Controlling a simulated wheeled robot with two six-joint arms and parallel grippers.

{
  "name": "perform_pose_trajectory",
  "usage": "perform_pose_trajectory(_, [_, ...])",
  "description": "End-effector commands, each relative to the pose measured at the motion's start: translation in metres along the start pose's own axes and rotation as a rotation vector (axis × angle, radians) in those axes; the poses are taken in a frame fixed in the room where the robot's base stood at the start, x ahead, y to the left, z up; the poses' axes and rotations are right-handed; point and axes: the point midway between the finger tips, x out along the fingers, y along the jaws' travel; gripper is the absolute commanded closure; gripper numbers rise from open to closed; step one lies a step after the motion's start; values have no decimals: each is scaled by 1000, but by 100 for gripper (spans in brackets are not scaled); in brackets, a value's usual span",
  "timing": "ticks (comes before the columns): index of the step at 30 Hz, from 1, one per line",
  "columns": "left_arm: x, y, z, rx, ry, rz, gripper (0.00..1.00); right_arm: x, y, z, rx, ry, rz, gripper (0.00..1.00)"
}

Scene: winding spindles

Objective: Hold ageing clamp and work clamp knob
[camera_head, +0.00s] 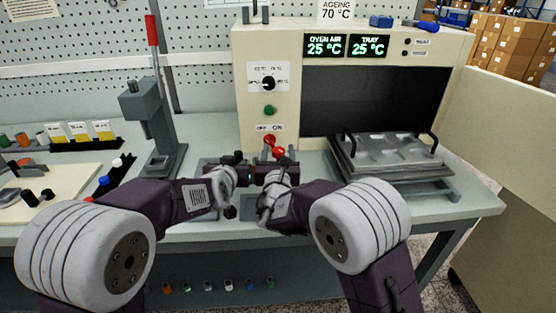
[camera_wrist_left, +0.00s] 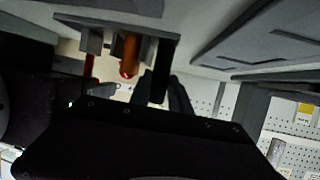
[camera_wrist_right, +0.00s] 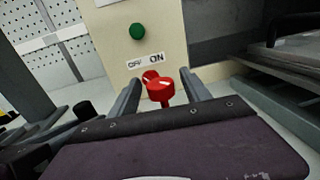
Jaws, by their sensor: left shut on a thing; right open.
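The ageing clamp (camera_head: 258,172) is a dark piece in front of the oven, mostly hidden by my grippers. In the left wrist view a grey bracket-like clamp part (camera_wrist_left: 95,40) shows with an orange-brown cylinder (camera_wrist_left: 131,48). My left gripper (camera_head: 236,166) is shut on the clamp; its exact grip is dark and partly hidden. A red knob (camera_wrist_right: 160,90), apparently the clamp knob, stands between the fingers of my right gripper (camera_wrist_right: 158,92), also seen in the head view (camera_head: 280,168). The right gripper is open, with gaps beside the knob.
The cream oven (camera_head: 290,70) stands behind, with a red OFF/ON switch (camera_wrist_right: 150,75) close behind the knob and a green button (camera_wrist_right: 137,31). A grey lidded tray (camera_head: 385,155) sits at right. A press with a red lever (camera_head: 151,30) stands at left.

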Motion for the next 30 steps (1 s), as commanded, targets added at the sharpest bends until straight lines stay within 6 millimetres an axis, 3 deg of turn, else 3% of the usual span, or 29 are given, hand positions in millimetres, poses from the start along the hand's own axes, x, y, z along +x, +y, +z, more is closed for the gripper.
perform_pose_trajectory(6, [0, 0, 1, 0, -3, 0, 100, -57, 2, 0, 0, 0, 5, 44])
perform_pose_trajectory(12, [0, 0, 1, 0, -3, 0, 100, -85, 1, 0, 1, 0, 2, 44])
perform_pose_trajectory(30, [0, 0, 1, 0, -3, 0, 100, -89, 0, -7, 1, 0, 0, 45])
